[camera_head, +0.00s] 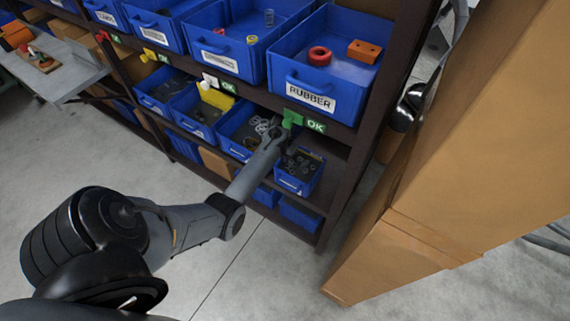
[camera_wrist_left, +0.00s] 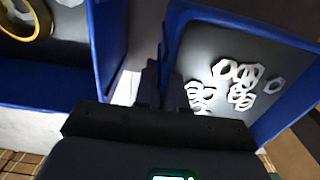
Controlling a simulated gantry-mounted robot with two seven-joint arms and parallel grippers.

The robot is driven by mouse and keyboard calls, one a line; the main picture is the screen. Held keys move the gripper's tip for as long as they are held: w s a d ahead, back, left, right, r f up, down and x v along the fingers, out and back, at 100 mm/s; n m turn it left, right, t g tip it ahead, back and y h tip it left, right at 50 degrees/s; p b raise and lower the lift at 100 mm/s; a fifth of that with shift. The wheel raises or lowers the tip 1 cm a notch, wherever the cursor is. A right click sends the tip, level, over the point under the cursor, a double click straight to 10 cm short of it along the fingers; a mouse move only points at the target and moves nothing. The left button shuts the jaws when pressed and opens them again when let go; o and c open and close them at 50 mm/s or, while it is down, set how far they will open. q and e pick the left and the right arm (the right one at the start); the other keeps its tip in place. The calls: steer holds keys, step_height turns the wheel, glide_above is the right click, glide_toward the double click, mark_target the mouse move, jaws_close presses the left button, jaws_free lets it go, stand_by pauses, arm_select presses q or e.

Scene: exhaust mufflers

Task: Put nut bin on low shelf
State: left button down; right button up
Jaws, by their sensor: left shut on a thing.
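The blue nut bin (camera_head: 293,187) is at the right end of the shelf row below the large top bins, and dark small nuts lie in it. In the left wrist view the blue nut bin (camera_wrist_left: 283,118) fills the right side, with several pale hex nuts on its dark floor. My left gripper (camera_head: 274,137) reaches in from the left to the bin's left side. In the wrist view my left gripper (camera_wrist_left: 160,85) is shut on the bin's near-left wall; the fingertips are dark and partly hidden. My right gripper is not in view.
A blue bin with rings (camera_head: 238,145) stands just left. A brown rack post (camera_head: 352,165) stands close on the right. More blue bins (camera_head: 300,215) sit on the lowest shelf. A large cardboard box (camera_head: 450,160) is at right. Floor in front is clear.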

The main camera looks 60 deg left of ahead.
arm_select(q)
steer(key=shift+w+a, duration=0.1)
steer(key=shift+w, duration=0.15)
step_height(320, 180, down, 3)
steer(key=shift+w+a+r+b, duration=0.1)
steer(key=shift+w+a+b, duration=0.05)
steer(key=shift+b, duration=0.8)
steer(key=shift+f, duration=0.35)
steer(key=c, duration=1.2)
jaws_free()
steer(key=shift+f, duration=0.15)
